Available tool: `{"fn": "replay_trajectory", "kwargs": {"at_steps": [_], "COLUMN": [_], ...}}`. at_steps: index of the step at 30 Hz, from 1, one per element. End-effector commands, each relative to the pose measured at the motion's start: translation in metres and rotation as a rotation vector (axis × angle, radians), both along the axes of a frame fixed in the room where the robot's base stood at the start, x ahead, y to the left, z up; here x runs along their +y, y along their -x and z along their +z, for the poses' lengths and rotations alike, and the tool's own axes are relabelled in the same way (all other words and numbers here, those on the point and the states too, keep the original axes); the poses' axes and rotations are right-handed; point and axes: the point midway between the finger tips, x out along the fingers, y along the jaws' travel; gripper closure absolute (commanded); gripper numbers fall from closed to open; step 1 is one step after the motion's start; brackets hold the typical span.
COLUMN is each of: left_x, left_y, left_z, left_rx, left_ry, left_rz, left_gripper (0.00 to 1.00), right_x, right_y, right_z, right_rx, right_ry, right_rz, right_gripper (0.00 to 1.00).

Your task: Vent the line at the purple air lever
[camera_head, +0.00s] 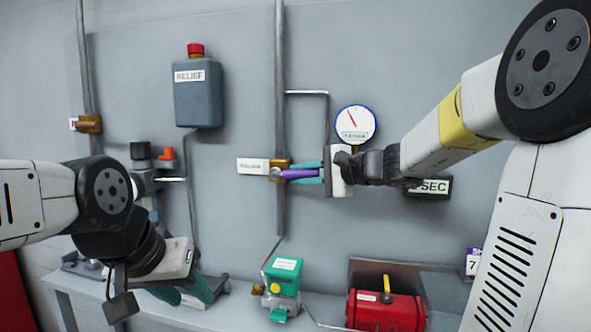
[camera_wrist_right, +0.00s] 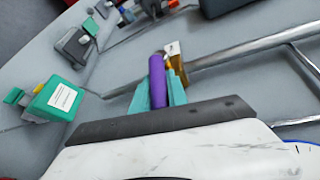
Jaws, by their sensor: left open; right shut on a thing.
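The purple air lever (camera_head: 300,174) sticks out to the right from a brass valve (camera_head: 279,169) on a vertical grey pipe. My right gripper (camera_head: 309,173) has its teal fingers on either side of the lever and is shut on it. In the right wrist view, the purple lever (camera_wrist_right: 157,82) lies between the teal fingers (camera_wrist_right: 158,92), with the brass valve (camera_wrist_right: 178,64) just beyond. My left gripper (camera_head: 195,291) is open and low at the left, in front of the bench, away from the lever.
A white label (camera_head: 252,166) sits left of the valve. A round gauge (camera_head: 355,122) hangs above right. A grey RELIEF bottle (camera_head: 198,94) is at upper left. A green box (camera_head: 282,277) and a red actuator (camera_head: 385,311) with a yellow handle stand below.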

Motion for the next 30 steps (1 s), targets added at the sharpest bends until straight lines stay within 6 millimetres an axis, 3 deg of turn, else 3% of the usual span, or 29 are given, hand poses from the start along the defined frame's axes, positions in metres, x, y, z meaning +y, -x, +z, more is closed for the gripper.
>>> {"fn": "replay_trajectory", "kwargs": {"at_steps": [9, 24, 25, 27, 28, 30], "left_x": [0.0000, 0.0000, 0.0000, 0.0000, 0.0000, 0.0000], "left_y": [0.0000, 0.0000, 0.0000, 0.0000, 0.0000, 0.0000], "left_z": [0.0000, 0.0000, 0.0000, 0.0000, 0.0000, 0.0000], "left_rx": [0.000, 0.000, 0.000, 0.000, 0.000, 0.000], "left_ry": [0.000, 0.000, 0.000, 0.000, 0.000, 0.000], "left_rz": [0.000, 0.000, 0.000, 0.000, 0.000, 0.000], "left_gripper": [0.59, 0.59, 0.59, 0.59, 0.59, 0.59], "right_x": [0.0003, 0.0019, 0.0020, 0.0020, 0.0019, 0.0017], "right_y": [0.0001, 0.0008, 0.0009, 0.0009, 0.0009, 0.0006], "right_z": [-0.0095, -0.0111, -0.0112, -0.0112, -0.0109, -0.0104], "right_rx": [-0.032, -0.035, -0.035, -0.035, -0.035, -0.036], "right_ry": [-0.102, -0.121, -0.121, -0.121, -0.121, -0.121], "right_rz": [0.002, 0.006, 0.006, 0.006, 0.006, 0.005], "right_gripper": [1.00, 1.00, 0.78, 0.65, 0.59, 0.59]}}
